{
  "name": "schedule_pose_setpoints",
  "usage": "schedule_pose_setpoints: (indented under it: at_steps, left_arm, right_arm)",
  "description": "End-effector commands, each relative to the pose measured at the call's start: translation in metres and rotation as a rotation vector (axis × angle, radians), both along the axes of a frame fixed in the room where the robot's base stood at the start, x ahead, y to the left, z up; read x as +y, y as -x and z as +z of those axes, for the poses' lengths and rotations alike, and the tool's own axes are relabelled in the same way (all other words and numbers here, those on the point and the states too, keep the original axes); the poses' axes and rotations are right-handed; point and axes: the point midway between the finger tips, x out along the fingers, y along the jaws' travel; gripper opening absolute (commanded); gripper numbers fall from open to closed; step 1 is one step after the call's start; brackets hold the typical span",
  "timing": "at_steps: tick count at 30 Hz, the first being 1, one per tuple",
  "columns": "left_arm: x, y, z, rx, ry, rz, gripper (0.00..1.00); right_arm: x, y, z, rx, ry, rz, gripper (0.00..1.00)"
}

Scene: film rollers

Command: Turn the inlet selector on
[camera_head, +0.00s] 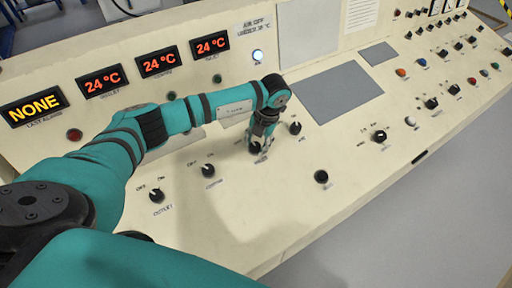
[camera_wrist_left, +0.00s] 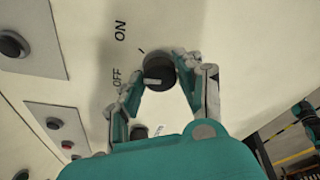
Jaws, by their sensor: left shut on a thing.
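The inlet selector is a round black knob (camera_head: 254,149) on the cream sloped panel, partly hidden by my gripper in the head view; its printed label below is too blurred to read surely. In the left wrist view the same knob (camera_wrist_left: 160,70) has a pale pointer bar directed left, towards the printed OFF; ON is printed further up. My left gripper (camera_head: 262,139) reaches down onto the knob. In the wrist view its fingers (camera_wrist_left: 161,76) are on both sides of the knob, shut on it. My right gripper is in neither view.
Similar black knobs stand left, the outlet one (camera_head: 157,196) and another (camera_head: 208,170); one more (camera_head: 295,128) is close right of my gripper. A lone knob (camera_head: 321,177) sits nearer the front edge. Red 24 °C displays (camera_head: 158,62) and a lit white button (camera_head: 257,55) are behind.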

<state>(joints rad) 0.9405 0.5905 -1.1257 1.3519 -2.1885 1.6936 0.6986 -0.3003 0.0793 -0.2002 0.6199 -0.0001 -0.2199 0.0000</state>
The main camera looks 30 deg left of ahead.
Motion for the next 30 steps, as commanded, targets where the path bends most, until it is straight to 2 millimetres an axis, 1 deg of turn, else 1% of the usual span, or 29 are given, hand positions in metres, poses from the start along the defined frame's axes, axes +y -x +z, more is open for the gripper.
schedule_pose_setpoints:
  at_steps: [1, 3, 15, 21, 30]
  left_arm:
    - [0.000, -0.002, -0.003, 0.003, -0.006, -0.044, 0.04]
    - [0.000, -0.002, -0.004, 0.016, -0.015, -0.109, 0.04]
    - [-0.002, -0.001, -0.003, 0.083, -0.053, -0.439, 0.04]
    - [-0.002, -0.001, -0.002, 0.106, -0.066, -0.546, 0.04]
    - [-0.003, 0.000, 0.000, 0.121, -0.075, -0.622, 0.04]
  right_arm:
    - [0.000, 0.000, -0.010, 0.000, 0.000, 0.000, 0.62]
    - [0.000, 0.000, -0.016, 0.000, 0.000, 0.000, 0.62]
    - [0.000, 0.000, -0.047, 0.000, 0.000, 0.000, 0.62]
    - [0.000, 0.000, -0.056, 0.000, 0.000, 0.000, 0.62]
    - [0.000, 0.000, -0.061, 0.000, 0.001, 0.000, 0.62]
